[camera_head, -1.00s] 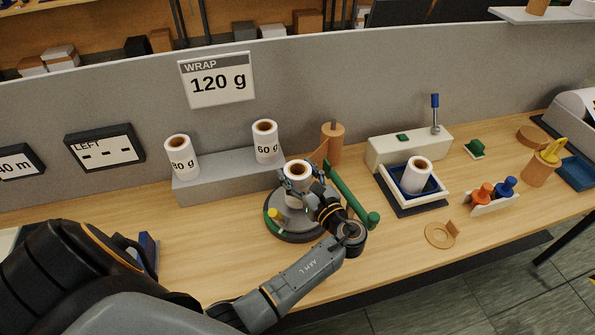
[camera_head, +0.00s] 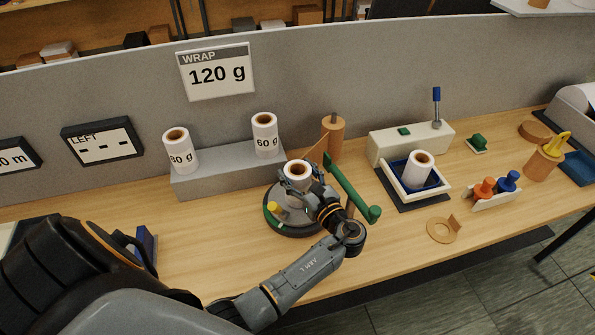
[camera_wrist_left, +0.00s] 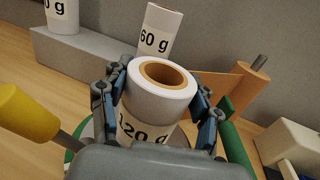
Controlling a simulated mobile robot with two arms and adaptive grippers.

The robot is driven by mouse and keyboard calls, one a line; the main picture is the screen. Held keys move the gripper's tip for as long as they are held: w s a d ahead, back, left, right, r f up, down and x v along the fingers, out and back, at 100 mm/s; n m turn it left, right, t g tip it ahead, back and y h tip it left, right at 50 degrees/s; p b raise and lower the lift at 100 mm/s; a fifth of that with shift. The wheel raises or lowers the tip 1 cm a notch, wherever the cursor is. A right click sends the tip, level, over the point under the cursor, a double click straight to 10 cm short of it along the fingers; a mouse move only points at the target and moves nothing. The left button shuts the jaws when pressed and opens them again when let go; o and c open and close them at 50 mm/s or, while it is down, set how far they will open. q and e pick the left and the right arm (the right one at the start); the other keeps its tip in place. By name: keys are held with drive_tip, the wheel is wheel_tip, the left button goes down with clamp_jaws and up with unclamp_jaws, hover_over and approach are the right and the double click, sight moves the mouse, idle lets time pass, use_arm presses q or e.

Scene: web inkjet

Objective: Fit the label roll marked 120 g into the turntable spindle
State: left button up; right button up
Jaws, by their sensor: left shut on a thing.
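The white label roll marked 120 g (camera_head: 297,170) has a brown core and is upright in my left gripper (camera_head: 300,181). Its label shows in the left wrist view (camera_wrist_left: 148,125), with the left gripper's fingers (camera_wrist_left: 156,100) on either side of it. The roll is over the grey round turntable (camera_head: 296,230), which has a dark rim. The spindle is hidden by the roll and gripper, and I cannot tell whether it is inside the core. My right gripper is not in view.
Rolls marked 80 g (camera_head: 180,151) and 60 g (camera_head: 265,136) stand on a grey step (camera_head: 228,170). A green bar (camera_head: 350,187) is close right of the roll. An unmarked-looking roll (camera_head: 419,170) sits in a blue-lined tray (camera_head: 437,188).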

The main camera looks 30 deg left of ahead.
use_arm(q)
drive_tip(key=o, duration=1.4)
drive_tip(key=shift+f, duration=0.1)
drive_tip(key=v, duration=1.2)
drive_tip(key=shift+s, duration=0.1)
